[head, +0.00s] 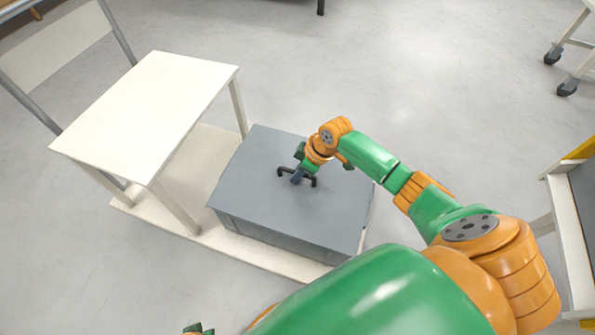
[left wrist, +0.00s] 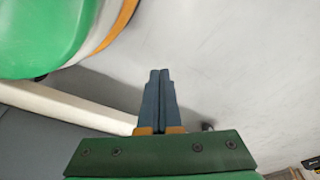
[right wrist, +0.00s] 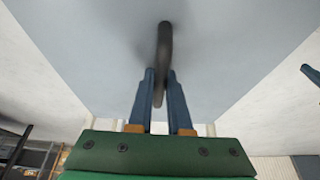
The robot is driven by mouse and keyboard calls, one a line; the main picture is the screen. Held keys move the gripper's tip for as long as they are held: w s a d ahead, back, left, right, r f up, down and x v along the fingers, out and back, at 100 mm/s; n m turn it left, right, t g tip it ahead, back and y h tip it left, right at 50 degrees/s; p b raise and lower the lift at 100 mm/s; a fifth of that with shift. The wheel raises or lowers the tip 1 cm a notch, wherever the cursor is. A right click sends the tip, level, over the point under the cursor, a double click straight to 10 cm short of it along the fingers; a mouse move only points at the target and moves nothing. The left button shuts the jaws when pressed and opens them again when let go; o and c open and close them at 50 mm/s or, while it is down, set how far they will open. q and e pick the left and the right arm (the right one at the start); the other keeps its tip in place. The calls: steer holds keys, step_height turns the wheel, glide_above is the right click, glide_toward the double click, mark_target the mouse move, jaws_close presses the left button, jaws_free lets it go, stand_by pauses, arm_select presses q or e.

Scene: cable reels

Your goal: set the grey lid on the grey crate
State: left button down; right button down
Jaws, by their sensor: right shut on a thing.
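The grey lid (head: 270,165) is a flat slab with a black bar handle (head: 283,171) in its middle. It lies over the grey crate (head: 275,238), whose front wall shows below the lid's near edge. The two outlines roughly line up; I cannot tell whether a thin gap is left between them. My right gripper (head: 297,178) is shut on the handle from above. In the right wrist view its fingers (right wrist: 160,95) stand on either side of the handle (right wrist: 164,55). My left gripper (left wrist: 160,85) is shut and empty, low at the bottom of the head view.
The crate stands on a low white platform (head: 195,185). A white table (head: 150,105) rises from the platform at the left. A wheeled frame (head: 575,60) stands at the upper right and another bench (head: 565,235) at the right edge. The grey floor behind is clear.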

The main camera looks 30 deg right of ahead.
steer(key=c, duration=0.8)
jaws_free()
steer(key=shift+o, duration=0.2)
